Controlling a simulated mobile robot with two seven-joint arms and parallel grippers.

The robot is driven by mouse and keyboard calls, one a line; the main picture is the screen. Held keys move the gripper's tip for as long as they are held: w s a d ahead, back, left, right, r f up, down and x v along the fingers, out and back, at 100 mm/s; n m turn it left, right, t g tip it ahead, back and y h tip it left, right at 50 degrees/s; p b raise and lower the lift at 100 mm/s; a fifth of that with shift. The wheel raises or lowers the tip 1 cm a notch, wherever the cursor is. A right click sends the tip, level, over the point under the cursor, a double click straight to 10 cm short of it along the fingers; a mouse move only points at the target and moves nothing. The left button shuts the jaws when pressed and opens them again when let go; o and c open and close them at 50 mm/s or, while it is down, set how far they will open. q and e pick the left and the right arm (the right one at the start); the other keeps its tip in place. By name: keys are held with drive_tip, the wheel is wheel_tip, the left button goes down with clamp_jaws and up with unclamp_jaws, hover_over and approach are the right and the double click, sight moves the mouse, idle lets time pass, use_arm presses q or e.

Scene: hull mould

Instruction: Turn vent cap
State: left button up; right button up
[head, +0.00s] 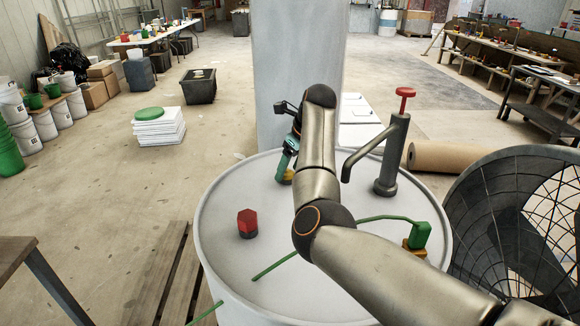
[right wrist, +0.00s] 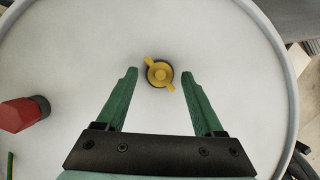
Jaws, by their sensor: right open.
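The yellow vent cap (right wrist: 160,73) has two small wings set diagonally and sits on a dark round base on the white drum lid (right wrist: 85,45). In the head view the cap (head: 287,177) shows at the far part of the lid, partly hidden by my gripper. My right gripper (head: 286,165) points down over it. In the right wrist view its green fingers (right wrist: 160,77) are spread, with the cap between and slightly beyond the tips, touching neither. The height gap is hard to tell. My left gripper is out of view.
A grey column (head: 300,70) rises behind. A mesh-lined dark tub (head: 480,215) stands right.

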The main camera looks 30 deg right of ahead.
clamp_jaws()
idle(0.4)
